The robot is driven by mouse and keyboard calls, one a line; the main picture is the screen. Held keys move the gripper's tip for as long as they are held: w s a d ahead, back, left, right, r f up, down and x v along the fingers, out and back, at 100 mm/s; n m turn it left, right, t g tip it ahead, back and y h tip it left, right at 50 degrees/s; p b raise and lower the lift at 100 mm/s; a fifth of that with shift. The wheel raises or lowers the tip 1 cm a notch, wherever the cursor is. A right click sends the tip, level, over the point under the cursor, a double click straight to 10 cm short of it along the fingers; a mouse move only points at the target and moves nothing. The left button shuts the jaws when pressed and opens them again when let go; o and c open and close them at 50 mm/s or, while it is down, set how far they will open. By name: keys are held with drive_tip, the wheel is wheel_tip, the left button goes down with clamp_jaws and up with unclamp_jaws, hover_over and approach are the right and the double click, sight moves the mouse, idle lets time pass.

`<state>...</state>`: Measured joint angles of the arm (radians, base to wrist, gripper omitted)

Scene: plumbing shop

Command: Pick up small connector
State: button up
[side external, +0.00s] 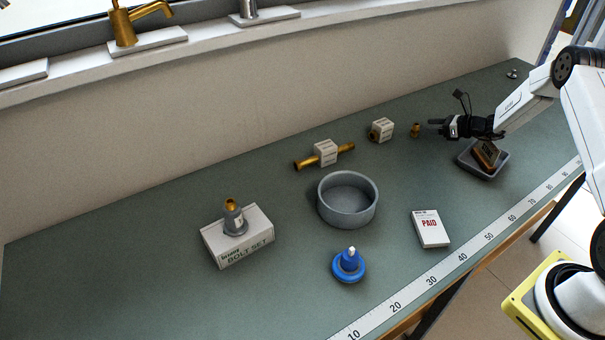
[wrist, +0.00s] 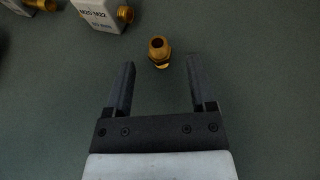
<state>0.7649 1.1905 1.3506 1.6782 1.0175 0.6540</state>
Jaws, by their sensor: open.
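The small connector (side external: 415,130) is a little brass fitting standing on the green bench top, towards the back right in the side view. In the wrist view the small connector (wrist: 159,52) lies just beyond my fingertips, roughly centred between them, with its round opening facing up. My gripper (side external: 432,127) is low over the bench, to the right of the connector, with its fingers pointing left at it. In the wrist view my gripper (wrist: 157,70) is open with nothing between the fingers. The connector looks apart from both fingers.
A white block with a brass end (side external: 381,130) stands left of the connector, near the left fingertip in the wrist view (wrist: 100,12). A grey tray (side external: 467,164) is below my wrist.

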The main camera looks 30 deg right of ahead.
sight(417, 124)
drive_tip(key=shift+x, duration=2.6)
drive_tip(key=shift+s, duration=0.1)
clamp_jaws()
